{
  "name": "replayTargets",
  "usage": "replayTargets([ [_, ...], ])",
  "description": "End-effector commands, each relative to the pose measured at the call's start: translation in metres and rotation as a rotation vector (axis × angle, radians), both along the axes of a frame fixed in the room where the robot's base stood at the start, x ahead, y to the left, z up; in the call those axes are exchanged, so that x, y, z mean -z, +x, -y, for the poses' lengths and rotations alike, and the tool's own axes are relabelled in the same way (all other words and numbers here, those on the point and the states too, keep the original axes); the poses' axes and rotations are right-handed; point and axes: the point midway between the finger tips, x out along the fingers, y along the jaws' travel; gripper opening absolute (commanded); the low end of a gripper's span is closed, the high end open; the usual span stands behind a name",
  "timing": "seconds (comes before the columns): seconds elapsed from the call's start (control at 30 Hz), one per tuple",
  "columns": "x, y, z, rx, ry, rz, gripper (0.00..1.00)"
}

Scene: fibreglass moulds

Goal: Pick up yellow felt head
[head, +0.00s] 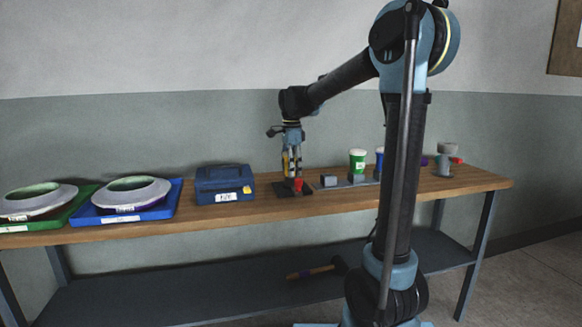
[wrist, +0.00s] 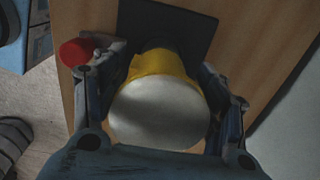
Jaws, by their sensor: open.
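The yellow felt head (wrist: 160,68) shows in the wrist view as a yellow band with a large pale round end (wrist: 158,112) facing the camera. It stands over a dark square mat (wrist: 196,30). My gripper (wrist: 152,60) is open, with one finger on each side of the felt head; I cannot tell whether either finger touches it. In the head view my gripper (head: 291,168) points down over the dark mat (head: 284,193), with a little yellow showing between the fingers. The lower part of the felt head is mostly hidden.
A red object (wrist: 75,52) sits close beside the left finger; it also shows in the head view (head: 298,184). A blue case (head: 224,184) stands to the left, and a grey block (head: 328,180) and green cup (head: 357,160) to the right. Round moulds (head: 130,190) fill the bench's left end.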

Motion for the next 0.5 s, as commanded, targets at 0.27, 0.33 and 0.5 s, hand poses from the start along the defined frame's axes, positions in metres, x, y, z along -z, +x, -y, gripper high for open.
replayTargets([
  [0.27, -0.0003, 0.0001, 0.0000, 0.000, 0.000, 0.000, 0.25],
  [0.33, -0.0003, 0.0001, 0.0000, 0.000, 0.000, 0.000, 0.16],
  [0.5, -0.0006, 0.0001, 0.0000, 0.000, 0.000, 0.000, 0.16],
])
